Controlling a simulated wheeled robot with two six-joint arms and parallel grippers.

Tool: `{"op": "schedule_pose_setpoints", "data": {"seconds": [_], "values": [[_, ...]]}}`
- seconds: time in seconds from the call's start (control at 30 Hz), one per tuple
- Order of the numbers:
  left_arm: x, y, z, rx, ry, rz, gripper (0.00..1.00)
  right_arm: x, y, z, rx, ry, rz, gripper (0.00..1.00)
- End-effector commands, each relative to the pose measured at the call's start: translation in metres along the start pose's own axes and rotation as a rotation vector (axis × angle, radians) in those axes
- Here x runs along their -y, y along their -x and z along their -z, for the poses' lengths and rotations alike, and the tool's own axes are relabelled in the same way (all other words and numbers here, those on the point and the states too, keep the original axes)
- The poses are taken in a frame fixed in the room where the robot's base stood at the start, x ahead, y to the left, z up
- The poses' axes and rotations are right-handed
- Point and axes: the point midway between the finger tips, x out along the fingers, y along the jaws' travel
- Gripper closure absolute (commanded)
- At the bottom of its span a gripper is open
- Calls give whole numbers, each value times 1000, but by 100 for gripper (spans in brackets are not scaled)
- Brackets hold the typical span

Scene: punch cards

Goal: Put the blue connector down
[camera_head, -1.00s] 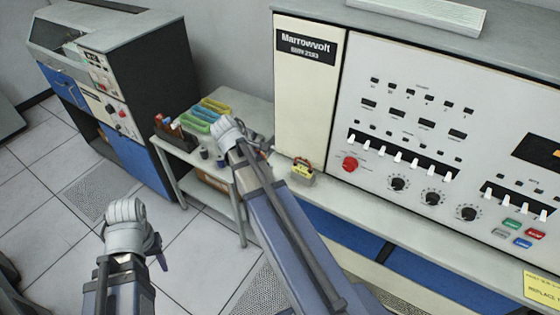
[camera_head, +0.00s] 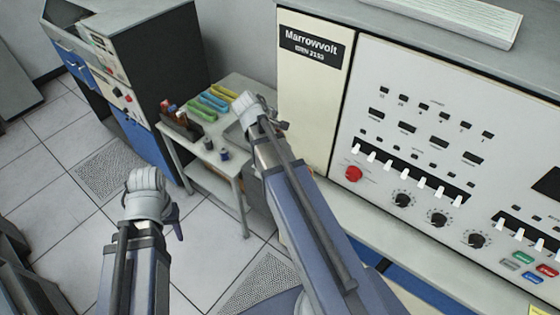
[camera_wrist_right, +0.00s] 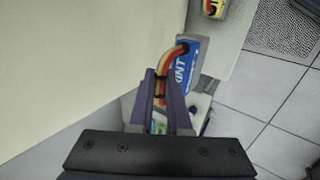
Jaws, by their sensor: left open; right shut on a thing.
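In the right wrist view, the blue connector (camera_wrist_right: 183,75) with white letters has a loop of red, orange and yellow wires at one end. My right gripper (camera_wrist_right: 166,98) is shut on this wire loop. The connector appears close to the pale cabinet side; I cannot tell if it touches anything below. In the head view my right gripper (camera_head: 270,122) is in front of the side table's right edge, and the hand hides the connector. My left gripper (camera_head: 152,200) is open over the floor at the left, with its fingers largely hidden by its hand.
The small side table (camera_head: 237,165) carries blue, yellow and green trays (camera_head: 213,101), a dark rack (camera_head: 180,127) and small cups (camera_head: 223,154). The Marrowvolt console (camera_head: 410,130) rises to the right above a grey ledge (camera_head: 385,232). A yellow block (camera_wrist_right: 213,8) shows in the right wrist view.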

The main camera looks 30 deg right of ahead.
Motion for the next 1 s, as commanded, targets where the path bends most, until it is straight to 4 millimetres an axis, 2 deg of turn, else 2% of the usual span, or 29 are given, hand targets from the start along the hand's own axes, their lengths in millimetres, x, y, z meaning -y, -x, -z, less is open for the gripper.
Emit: {"op": "schedule_pose_setpoints", "data": {"seconds": [0.4, 0.67, 1.0], "values": [[-5, -58, 4, -2, 3, 0, 55, 33, -49, 0, 0, 0, -1, 100], [-6, -62, 5, -3, 4, 0, 55, 34, -51, 0, 0, 0, -1, 100], [-9, -98, 7, -3, 0, 1, 55, 55, -81, 0, 0, 0, -1, 100]]}}
